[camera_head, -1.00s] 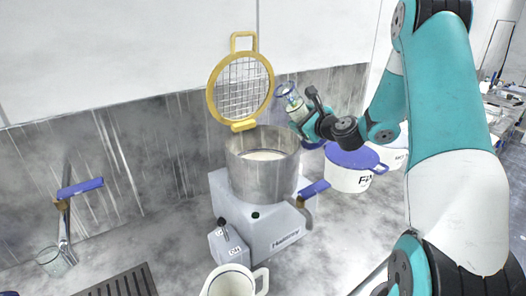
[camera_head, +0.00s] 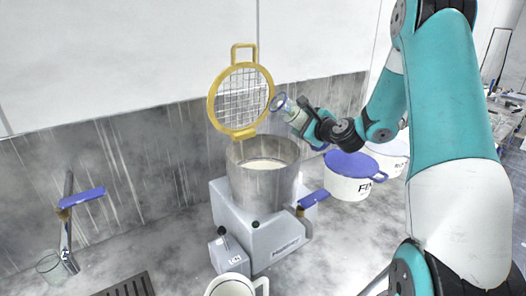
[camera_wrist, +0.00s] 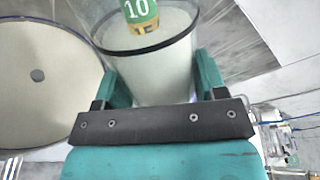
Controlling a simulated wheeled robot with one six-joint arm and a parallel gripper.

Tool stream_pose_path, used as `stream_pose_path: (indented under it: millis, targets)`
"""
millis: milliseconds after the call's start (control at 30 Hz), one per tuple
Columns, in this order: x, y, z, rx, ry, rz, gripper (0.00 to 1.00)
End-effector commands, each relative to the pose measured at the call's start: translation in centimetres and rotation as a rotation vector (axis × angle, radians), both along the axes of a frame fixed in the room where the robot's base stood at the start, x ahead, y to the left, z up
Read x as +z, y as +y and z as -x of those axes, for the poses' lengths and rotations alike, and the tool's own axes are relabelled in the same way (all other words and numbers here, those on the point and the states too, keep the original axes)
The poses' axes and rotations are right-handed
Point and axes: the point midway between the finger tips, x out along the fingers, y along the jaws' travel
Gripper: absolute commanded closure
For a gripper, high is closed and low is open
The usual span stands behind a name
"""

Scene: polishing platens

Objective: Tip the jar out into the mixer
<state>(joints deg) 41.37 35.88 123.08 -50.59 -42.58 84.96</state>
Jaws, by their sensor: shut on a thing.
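The mixer (camera_head: 262,190) is a steel bowl on a grey base, with pale material inside. Its yellow-rimmed mesh lid (camera_head: 240,97) stands open at the back. My gripper (camera_head: 308,121) is shut on a clear jar (camera_head: 289,110), above and right of the bowl. The jar is tilted, with its blue-rimmed mouth towards the upper left, near the lid's edge. In the wrist view the jar (camera_wrist: 165,65) lies between the two teal fingers. It holds pale contents and has a green label marked 10. The mixer bowl (camera_wrist: 35,80) shows at left with a round dark spot in it.
White tubs with blue lids (camera_head: 352,178) stand right of the mixer. A white jug (camera_head: 232,286) is in front. A glass (camera_head: 50,266), a blue-handled tap (camera_head: 80,198) and a dark grate (camera_head: 128,286) are at left. The counter between is clear.

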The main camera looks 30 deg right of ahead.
Motion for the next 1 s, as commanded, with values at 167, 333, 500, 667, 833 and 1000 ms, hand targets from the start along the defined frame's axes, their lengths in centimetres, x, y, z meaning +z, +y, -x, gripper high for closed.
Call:
stream_pose_path:
  millis: [167, 333, 500, 667, 833, 1000]
  targets:
    - [-0.13, -0.14, -0.01, 0.0, 0.003, 0.026, 0.83]
    - [-0.35, -0.24, 0.02, 0.0, 0.009, 0.047, 0.83]
    - [-0.57, -0.34, 0.05, 0.0, 0.016, 0.069, 0.83]
    - [-0.77, -0.53, 0.08, 0.0, 0.022, 0.091, 0.83]
    - [-0.72, -0.53, 0.1, -0.001, 0.028, 0.112, 0.83]
    - [-0.74, -0.59, 0.12, -0.001, 0.035, 0.135, 0.83]
